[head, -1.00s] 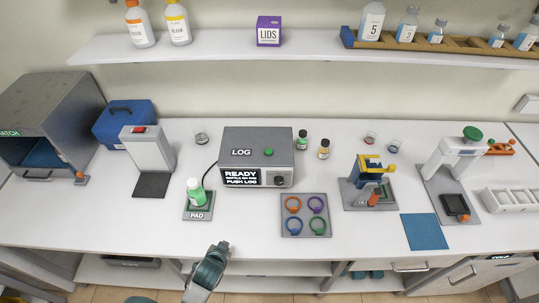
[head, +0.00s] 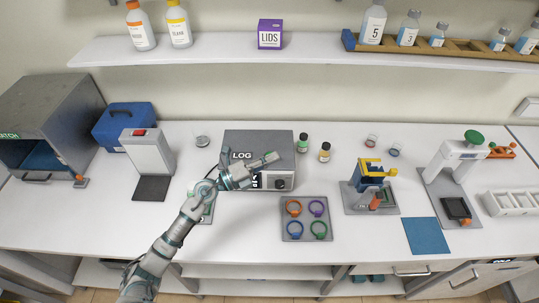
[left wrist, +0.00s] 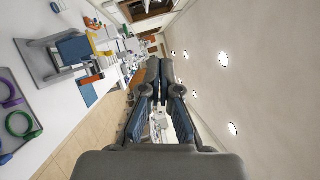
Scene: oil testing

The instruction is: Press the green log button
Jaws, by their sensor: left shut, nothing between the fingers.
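The grey LOG box (head: 265,140) stands on the bench near the middle in the head view. My left gripper (head: 274,157) is over the box top, its fingers shut and empty, reaching in from the left. Its tips are over the place of the green log button, which is hidden. I cannot tell whether they touch it. The arm covers most of the box's display and the bottle on the pad (head: 206,218). In the left wrist view the shut fingers (left wrist: 152,70) point away along the bench. My right gripper is not in view.
A tray with coloured rings (head: 306,232) lies right of the box's front. Two small bottles (head: 303,143) stand at its right side. A grey stand with a red top (head: 148,155) is to the left. A shelf (head: 220,48) runs above the bench.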

